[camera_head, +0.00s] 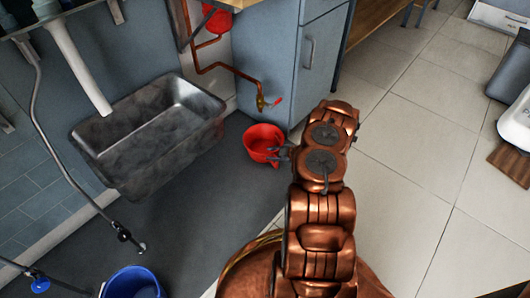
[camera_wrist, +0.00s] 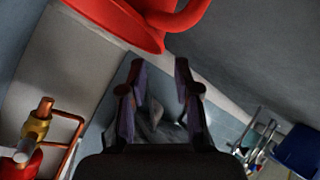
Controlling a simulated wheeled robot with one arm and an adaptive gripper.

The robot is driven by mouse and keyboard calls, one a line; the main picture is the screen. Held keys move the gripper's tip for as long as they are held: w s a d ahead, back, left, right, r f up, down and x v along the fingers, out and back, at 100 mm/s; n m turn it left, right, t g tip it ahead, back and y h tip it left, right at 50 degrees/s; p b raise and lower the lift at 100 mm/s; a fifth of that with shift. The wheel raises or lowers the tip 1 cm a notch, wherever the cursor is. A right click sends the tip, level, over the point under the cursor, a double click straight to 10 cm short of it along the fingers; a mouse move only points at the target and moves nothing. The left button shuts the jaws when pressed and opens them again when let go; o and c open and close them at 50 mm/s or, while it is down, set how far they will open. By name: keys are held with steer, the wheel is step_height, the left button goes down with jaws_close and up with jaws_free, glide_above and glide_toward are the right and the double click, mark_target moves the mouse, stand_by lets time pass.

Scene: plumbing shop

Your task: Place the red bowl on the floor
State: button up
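The red bowl (camera_head: 262,143) shows upright in the head view, just left of my gripper (camera_head: 283,156), beside the blue-grey cabinet. I cannot tell from the head view whether it touches the floor (camera_head: 222,205). In the wrist view a large red object with a curved, handle-like part, apparently the bowl (camera_wrist: 125,18), fills the top edge and is cut off. My gripper's fingers (camera_wrist: 159,68) are apart with nothing visible between them. The red object lies above and beyond the fingertips in that view. My wrist hides part of the area right of the bowl.
A grey sink (camera_head: 150,135) hangs at the left. A copper pipe with a brass valve (camera_head: 261,103) runs behind the bowl, next to the cabinet (camera_head: 285,60). A blue bucket (camera_head: 133,284) stands at lower left. Pale tiled floor (camera_head: 410,180) is clear at right.

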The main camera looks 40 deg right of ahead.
steer(key=p+v, duration=0.1)
steer(key=v, duration=0.5)
steer(key=shift+p, duration=0.3)
steer(key=shift+s, duration=0.1)
